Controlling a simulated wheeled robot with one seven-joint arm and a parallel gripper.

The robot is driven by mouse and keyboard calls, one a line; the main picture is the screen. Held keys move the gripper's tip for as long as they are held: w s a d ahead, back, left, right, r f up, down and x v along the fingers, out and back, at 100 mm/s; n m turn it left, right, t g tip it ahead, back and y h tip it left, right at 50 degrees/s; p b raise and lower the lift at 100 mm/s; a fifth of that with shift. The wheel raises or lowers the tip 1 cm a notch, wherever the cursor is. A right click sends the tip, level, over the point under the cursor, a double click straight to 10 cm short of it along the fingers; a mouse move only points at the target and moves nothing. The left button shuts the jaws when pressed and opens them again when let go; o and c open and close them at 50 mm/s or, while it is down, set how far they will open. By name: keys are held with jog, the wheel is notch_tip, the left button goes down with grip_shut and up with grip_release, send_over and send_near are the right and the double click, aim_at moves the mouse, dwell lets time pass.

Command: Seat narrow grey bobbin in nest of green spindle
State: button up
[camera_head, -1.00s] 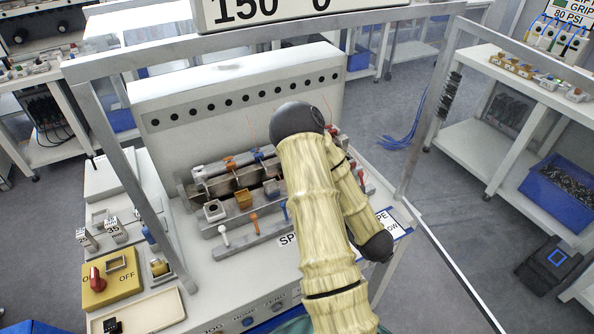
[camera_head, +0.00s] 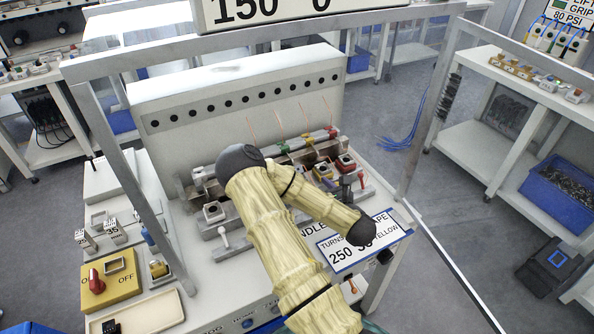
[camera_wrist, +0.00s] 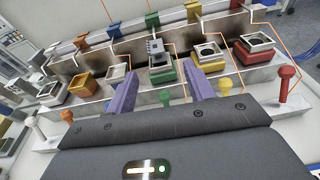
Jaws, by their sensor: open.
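In the wrist view, the green nest (camera_wrist: 162,74) is a square block in the middle of the row, with a green peg (camera_wrist: 165,97) in front and a green clip (camera_wrist: 152,20) behind. A narrow grey bobbin (camera_wrist: 157,47) with a toothed top stands at this nest, rising above its rim; I cannot tell how deep it sits. My gripper (camera_wrist: 158,88) is open, its two purple fingers apart on either side in front of the green nest, touching nothing that I can see. In the head view, my arm hides the gripper and the green nest.
Upright pegs, such as the red one (camera_wrist: 287,82), line the front. Thin orange wires rise behind.

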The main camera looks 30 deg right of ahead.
aim_at(298, 168)
jog(key=shift+w+a+r+p, duration=0.1)
jog(key=shift+w+a+p, duration=0.15)
jog(key=shift+w, duration=0.15)
jog(key=shift+w+a+p, duration=0.1)
jog(key=shift+w+p, duration=0.15)
jog(key=shift+w, duration=0.1)
jog(key=x, duration=0.5)
jog(key=shift+p, duration=0.3)
jog(key=shift+s, duration=0.1)
jog(key=shift+r+p+x, duration=0.2)
jog(key=shift+p+x, duration=0.65)
jog(key=shift+x, duration=1.75)
jog(key=c, duration=1.1)
jog(key=shift+c, duration=0.2)
